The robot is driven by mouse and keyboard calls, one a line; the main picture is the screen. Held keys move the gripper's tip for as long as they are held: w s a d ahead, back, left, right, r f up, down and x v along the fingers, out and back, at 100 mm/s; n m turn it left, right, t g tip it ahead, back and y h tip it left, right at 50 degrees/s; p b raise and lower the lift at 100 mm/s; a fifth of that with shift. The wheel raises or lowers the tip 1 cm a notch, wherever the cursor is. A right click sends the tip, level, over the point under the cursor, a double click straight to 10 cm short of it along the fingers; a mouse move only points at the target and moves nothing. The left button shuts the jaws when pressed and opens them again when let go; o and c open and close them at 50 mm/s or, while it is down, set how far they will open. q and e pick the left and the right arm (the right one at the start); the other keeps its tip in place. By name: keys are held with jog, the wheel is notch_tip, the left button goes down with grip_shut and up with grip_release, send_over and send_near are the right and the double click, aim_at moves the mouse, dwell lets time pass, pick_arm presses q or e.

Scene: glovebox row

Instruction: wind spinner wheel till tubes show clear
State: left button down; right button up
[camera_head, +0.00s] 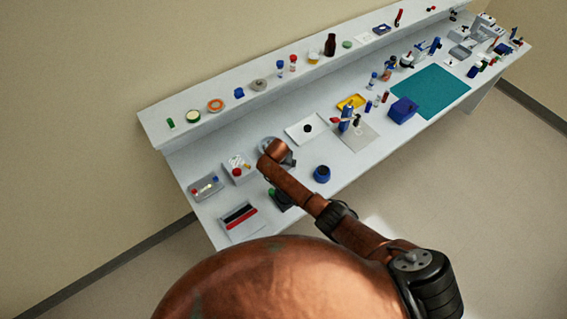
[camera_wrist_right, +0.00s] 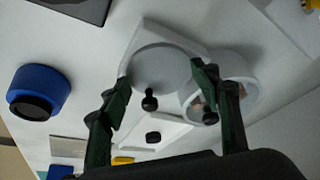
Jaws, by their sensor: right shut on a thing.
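The spinner's pale grey round wheel (camera_wrist_right: 163,68) lies between the fingers of my right gripper (camera_wrist_right: 160,72) in the right wrist view. The two dark green fingertips press on its opposite sides, so the gripper is shut on it. A small black knob (camera_wrist_right: 150,99) stands out at the wheel's near edge. A white ring-shaped part (camera_wrist_right: 245,70) sits beside the wheel, partly behind the right finger, with something brownish inside. I cannot make out the tubes' contents. In the head view my copper-coloured right arm covers most of the spinner (camera_head: 266,143). My left gripper is out of view.
A white tray (camera_head: 239,165) with small items stands left of the spinner. A raised shelf runs behind.

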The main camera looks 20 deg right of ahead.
jog(key=shift+s+f, duration=0.3)
jog(key=shift+f, duration=0.1)
jog(key=o, duration=1)
jog(key=shift+w, duration=0.25)
jog(key=shift+o, duration=1.3)
jog(key=shift+r, duration=0.1)
jog(key=shift+r, duration=0.15)
jog(key=shift+a+r, duration=0.1)
jog(key=shift+r, duration=0.4)
jog(key=v, duration=1.1)
